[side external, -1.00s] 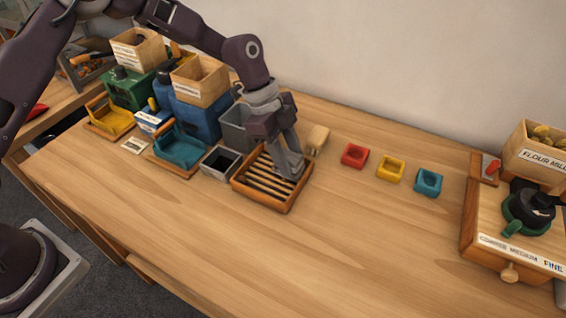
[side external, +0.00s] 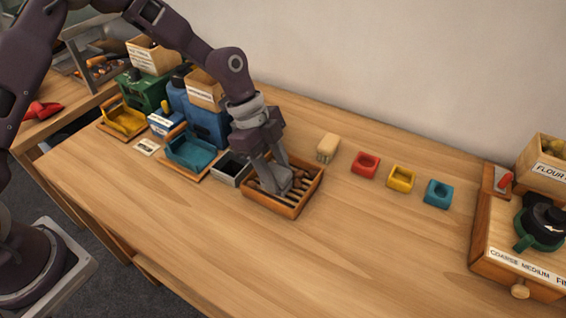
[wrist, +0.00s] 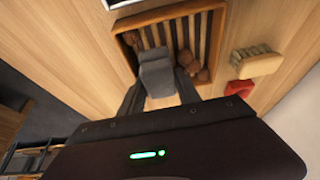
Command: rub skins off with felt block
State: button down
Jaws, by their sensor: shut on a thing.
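My gripper (side external: 279,180) reaches down into a wooden slatted tray (side external: 272,207) on the table. It is shut on a grey felt block (wrist: 157,72), which shows between the fingers in the wrist view. The block is low over the slats; whether it touches them or the chestnuts is unclear. Several brown chestnuts (wrist: 190,62) lie on the slats, beside the block and at the tray's upper left in the wrist view. The tray also shows in the wrist view (wrist: 230,25). The gripper and block hide part of the tray's middle.
A dark-topped box (side external: 231,168) and a teal tray (side external: 190,152) stand left. The front table is clear.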

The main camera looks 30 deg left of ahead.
jog(key=shift+a, duration=1.6)
notch_tip(320, 180, up, 8)
jog(key=shift+d, duration=0.1)
